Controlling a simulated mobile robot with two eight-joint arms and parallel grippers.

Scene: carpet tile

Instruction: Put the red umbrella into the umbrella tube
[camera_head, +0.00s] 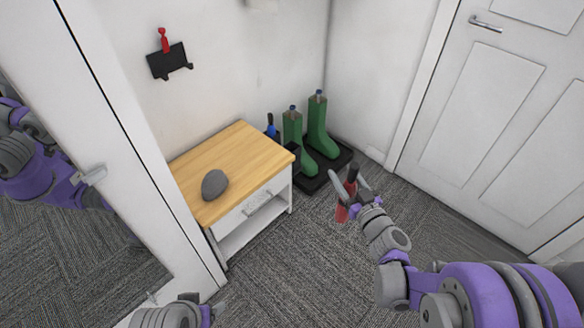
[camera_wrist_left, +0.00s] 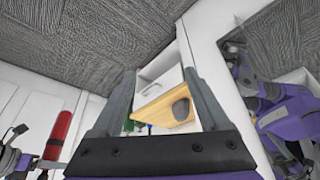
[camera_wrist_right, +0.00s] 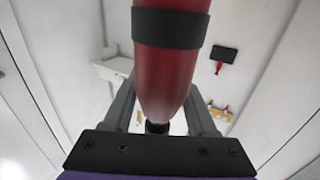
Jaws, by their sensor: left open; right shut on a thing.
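The folded red umbrella (camera_head: 342,213), with a dark band and dark end, is held upright, slightly tilted, by my right gripper (camera_head: 352,192), in front of the boots and right of the small table. In the right wrist view the red umbrella (camera_wrist_right: 170,80) fills the space between the fingers; it also shows at the left of the left wrist view (camera_wrist_left: 60,133). My left gripper (camera_wrist_left: 155,108) is open and empty; only part of its wrist shows at the head view's bottom edge.
A wood-topped white table (camera_head: 240,150) carries a grey stone (camera_head: 214,184). Green boots (camera_head: 317,125) stand on a black tray (camera_head: 312,184). A blue-topped item (camera_head: 271,128) shows behind the table. A black wall rack (camera_head: 168,60) and white door (camera_head: 485,110) border clear carpet.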

